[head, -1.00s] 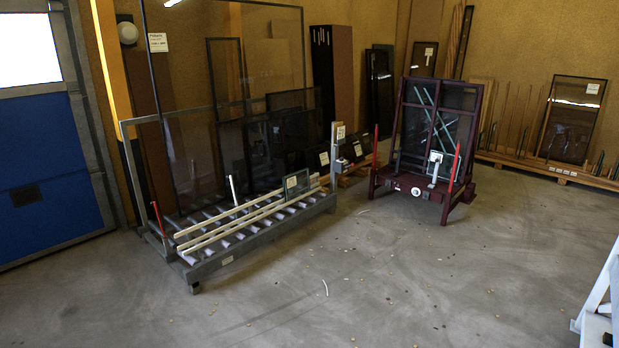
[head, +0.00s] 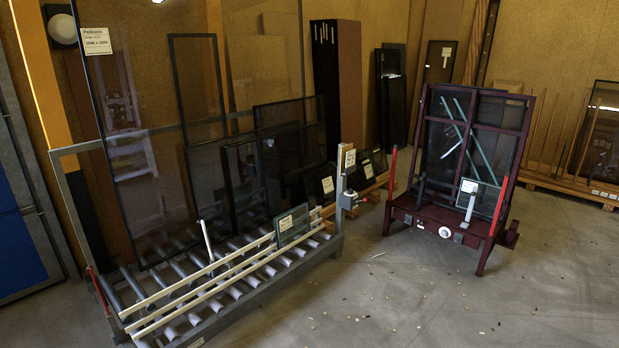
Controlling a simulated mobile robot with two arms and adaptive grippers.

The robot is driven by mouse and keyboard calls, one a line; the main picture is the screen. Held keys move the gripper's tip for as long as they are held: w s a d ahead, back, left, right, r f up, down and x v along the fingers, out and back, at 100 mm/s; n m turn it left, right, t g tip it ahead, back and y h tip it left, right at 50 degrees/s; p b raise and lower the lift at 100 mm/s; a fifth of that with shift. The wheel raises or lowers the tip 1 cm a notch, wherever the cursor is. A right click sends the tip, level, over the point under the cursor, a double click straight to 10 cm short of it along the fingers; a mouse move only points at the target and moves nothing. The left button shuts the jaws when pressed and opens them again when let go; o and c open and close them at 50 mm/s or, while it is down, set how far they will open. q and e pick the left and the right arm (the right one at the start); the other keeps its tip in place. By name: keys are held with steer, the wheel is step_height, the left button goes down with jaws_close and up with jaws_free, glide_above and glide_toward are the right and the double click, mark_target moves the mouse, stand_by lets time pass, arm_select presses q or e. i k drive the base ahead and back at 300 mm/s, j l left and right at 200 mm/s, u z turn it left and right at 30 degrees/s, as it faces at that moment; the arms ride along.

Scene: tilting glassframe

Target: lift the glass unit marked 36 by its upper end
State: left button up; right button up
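No number 36 can be read in the head view, so I cannot tell which glass unit bears it. A small labelled glass unit (head: 298,231) stands upright on the roller rack (head: 217,322), by the pale rails at its right end. Another small labelled glass unit (head: 487,204) leans on the dark red frame (head: 483,117). A large clear pane with a label (head: 96,40) stands at the back of the roller rack. Several dark-edged glass units, some labelled, stand behind the rack. Neither of my grippers shows.
Two pale rails (head: 190,292) lie along the rollers. Free concrete floor (head: 400,300) lies in front, with small scattered bits. A wooden rack (head: 570,185) stands at the right wall.

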mark_target(290, 226)
steer(key=i, duration=2.15)
steer(key=i+j+z, duration=0.1)
steer(key=i, duration=0.95)
steer(key=i+j, duration=0.1)
steer(key=i, duration=0.95)
steer(key=i+z, duration=0.25)
